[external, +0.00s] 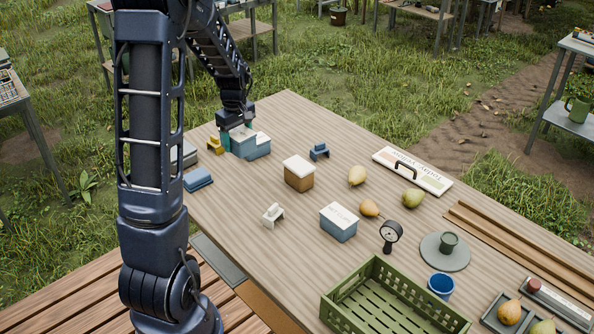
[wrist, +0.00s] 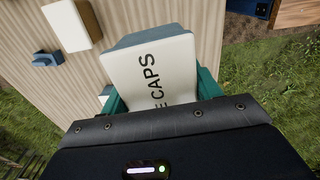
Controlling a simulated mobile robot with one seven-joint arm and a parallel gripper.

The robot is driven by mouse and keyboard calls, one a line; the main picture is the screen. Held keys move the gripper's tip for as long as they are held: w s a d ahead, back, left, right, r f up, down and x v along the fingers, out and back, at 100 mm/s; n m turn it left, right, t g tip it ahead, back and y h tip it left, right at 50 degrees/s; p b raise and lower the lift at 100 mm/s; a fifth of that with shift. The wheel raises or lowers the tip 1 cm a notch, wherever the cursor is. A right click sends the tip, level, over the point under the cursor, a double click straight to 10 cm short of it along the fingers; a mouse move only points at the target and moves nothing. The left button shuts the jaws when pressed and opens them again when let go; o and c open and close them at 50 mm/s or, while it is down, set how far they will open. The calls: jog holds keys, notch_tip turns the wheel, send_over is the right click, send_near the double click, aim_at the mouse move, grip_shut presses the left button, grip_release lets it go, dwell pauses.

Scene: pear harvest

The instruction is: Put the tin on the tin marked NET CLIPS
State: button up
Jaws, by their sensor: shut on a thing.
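My gripper (external: 238,127) is at the far left part of the table, its green fingers on both sides of a blue tin. The held tin (wrist: 150,65) has a cream lid whose visible lettering ends in "E CAPS". In the external view a blue-grey tin body (external: 243,144) shows at the fingers. Close beside it is a blue tin with a white lid (external: 260,149); I cannot tell whether they touch. Another blue tin with a lettered white lid (external: 338,225) stands nearer the middle. Its lettering is too small to read, so I cannot tell which is NET CLIPS.
A brown tin with a white lid (external: 299,175) stands between. Small clips in yellow (external: 215,145), blue (external: 319,151) and white (external: 273,214) lie around. Pears (external: 357,175), a gauge (external: 391,235) and a green crate (external: 345,284) are farther right.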

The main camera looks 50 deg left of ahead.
jog(key=w+d+r, duration=0.3)
jog(key=w+d, duration=0.5)
jog(key=d, duration=0.5)
notch_tip(320, 180, up, 3)
send_over(339, 215)
notch_tip(339, 215, down, 20)
jog(key=shift+r, duration=0.2)
jog(key=shift+f, duration=0.1)
jog(key=o, duration=1.1)
